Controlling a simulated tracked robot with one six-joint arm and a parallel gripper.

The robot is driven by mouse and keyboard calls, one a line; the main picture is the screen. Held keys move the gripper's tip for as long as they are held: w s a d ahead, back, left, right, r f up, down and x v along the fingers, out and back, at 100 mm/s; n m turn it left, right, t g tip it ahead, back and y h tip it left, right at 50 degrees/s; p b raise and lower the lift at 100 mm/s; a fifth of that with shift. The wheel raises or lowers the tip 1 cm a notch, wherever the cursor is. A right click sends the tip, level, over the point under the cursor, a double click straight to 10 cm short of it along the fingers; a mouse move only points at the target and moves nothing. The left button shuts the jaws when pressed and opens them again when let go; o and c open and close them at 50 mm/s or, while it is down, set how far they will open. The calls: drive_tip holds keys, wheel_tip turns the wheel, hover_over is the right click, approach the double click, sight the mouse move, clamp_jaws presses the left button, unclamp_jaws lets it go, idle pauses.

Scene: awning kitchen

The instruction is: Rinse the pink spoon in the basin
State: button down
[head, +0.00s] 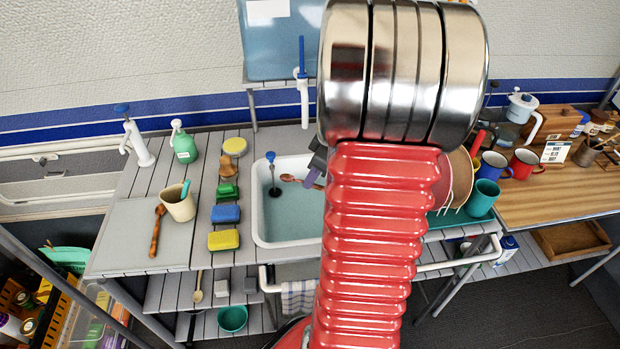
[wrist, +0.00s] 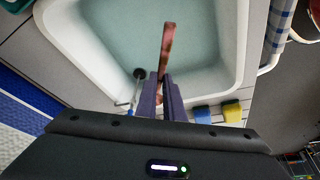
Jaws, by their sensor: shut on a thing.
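My gripper (head: 312,177) is shut on the pink spoon (head: 291,178), mostly hidden behind my arm in the head view. The spoon's reddish-pink bowl sticks out to the left over the basin. In the wrist view the spoon (wrist: 167,42) runs out past the dark purple fingertips of my gripper (wrist: 161,76). The white basin (head: 258,214) holds pale blue-green water (head: 290,222), seen also in the wrist view (wrist: 120,28). The spoon is above or at the water; I cannot tell if it touches.
A blue-topped plug or tap (head: 271,160) stands at the basin's left side. Blue (head: 226,214) and yellow (head: 223,240) sponges lie left of the basin. A cream cup (head: 180,206) stands farther left. Plates and a teal mug (head: 483,197) stand at right.

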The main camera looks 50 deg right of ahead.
drive_tip(key=shift+f, duration=0.1)
drive_tip(key=shift+f, duration=6.8)
drive_tip(key=shift+d+r, duration=0.1)
drive_tip(key=shift+r, duration=6.4)
